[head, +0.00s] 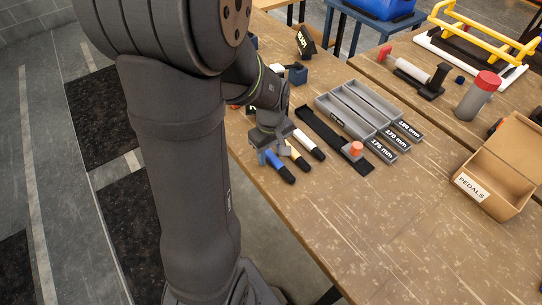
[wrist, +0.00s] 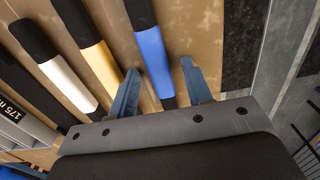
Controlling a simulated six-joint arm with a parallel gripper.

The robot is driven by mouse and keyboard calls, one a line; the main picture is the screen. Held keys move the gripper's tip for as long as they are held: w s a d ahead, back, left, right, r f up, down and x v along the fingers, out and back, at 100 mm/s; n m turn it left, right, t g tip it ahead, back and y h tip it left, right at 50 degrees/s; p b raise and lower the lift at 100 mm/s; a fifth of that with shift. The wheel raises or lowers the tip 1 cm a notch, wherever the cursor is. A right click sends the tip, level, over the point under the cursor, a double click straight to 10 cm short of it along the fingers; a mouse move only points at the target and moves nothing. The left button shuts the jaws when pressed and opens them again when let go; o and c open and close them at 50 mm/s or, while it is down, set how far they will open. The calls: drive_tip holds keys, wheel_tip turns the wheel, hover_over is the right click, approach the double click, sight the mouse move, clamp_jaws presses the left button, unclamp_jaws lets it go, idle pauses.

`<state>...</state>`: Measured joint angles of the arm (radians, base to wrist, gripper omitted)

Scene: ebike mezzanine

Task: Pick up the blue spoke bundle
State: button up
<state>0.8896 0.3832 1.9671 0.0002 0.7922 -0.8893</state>
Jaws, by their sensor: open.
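The blue spoke bundle (head: 273,159) lies near the front edge of the wooden table, its black end pointing toward the lower right. In the wrist view the blue bundle (wrist: 152,52) runs between the two blue fingers of my gripper (wrist: 160,66). The fingers are open, one on each side of it, with gaps showing on both sides. In the head view my gripper (head: 266,150) is right over the bundle and hides part of it. Whether the fingertips are at bundle height, I cannot tell.
A yellow bundle (wrist: 101,65) lies close beside the left finger, with a white bundle (wrist: 68,84) beyond it. An open pedals box (head: 494,184) stands right. The table's front centre is clear.

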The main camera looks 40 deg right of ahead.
clamp_jaws()
drive_tip(key=shift+r, duration=0.15)
